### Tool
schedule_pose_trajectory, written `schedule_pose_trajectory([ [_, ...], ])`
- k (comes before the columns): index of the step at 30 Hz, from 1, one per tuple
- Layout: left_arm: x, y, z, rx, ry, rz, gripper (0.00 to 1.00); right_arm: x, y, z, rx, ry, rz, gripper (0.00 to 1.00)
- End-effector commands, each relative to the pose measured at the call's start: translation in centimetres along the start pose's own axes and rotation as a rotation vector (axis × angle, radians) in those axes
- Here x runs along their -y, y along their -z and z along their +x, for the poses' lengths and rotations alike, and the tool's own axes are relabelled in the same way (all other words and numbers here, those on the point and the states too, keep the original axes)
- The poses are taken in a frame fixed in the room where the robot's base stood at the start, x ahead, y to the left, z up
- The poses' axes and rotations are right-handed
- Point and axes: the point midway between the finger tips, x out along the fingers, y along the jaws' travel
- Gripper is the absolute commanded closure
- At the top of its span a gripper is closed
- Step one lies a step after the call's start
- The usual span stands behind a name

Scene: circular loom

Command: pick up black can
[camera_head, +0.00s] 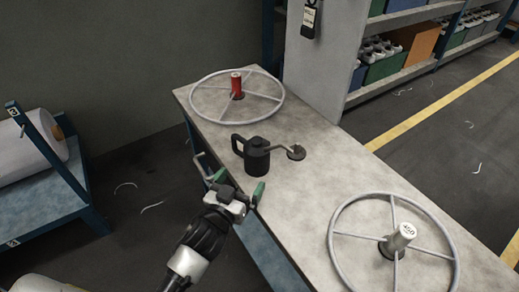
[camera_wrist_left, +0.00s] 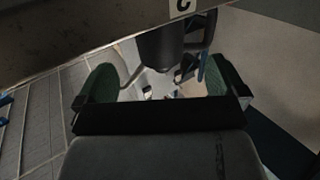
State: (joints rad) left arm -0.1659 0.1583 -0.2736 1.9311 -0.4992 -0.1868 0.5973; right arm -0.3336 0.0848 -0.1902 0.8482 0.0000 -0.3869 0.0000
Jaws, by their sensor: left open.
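The black can (camera_head: 257,159) stands upright on the grey table, with a handle on its left and a thin spout reaching right. It also shows in the left wrist view (camera_wrist_left: 160,48), at the top middle, just beyond the space between my fingers. My left gripper (camera_head: 230,178) is open and empty at the table's left edge, just in front of and left of the can. Its green-padded fingers are spread to either side in the left wrist view (camera_wrist_left: 160,88). I cannot tell whether a finger touches the can. My right gripper does not show.
The table (camera_head: 315,205) also bears a wheel-like ring with a red spool (camera_head: 236,84) at the back and another ring with a silver spool (camera_head: 399,238) at the front right. A dark round spot lies under the spout tip. A blue rack (camera_head: 55,180) stands left.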

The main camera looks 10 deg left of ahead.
Motion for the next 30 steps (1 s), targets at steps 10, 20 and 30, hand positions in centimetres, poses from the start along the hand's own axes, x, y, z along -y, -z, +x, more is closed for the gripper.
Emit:
schedule_pose_trajectory([
  [10, 0.0, 0.0, 4.4, 0.000, 0.000, -0.001, 0.00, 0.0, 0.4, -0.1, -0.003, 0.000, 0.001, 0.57],
  [20, 0.0, 0.1, 8.7, 0.001, 0.000, 0.000, 0.00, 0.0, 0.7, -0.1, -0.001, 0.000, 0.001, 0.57],
  [30, 0.0, 0.0, 9.6, 0.002, 0.000, 0.000, 0.00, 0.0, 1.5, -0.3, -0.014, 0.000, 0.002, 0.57],
])
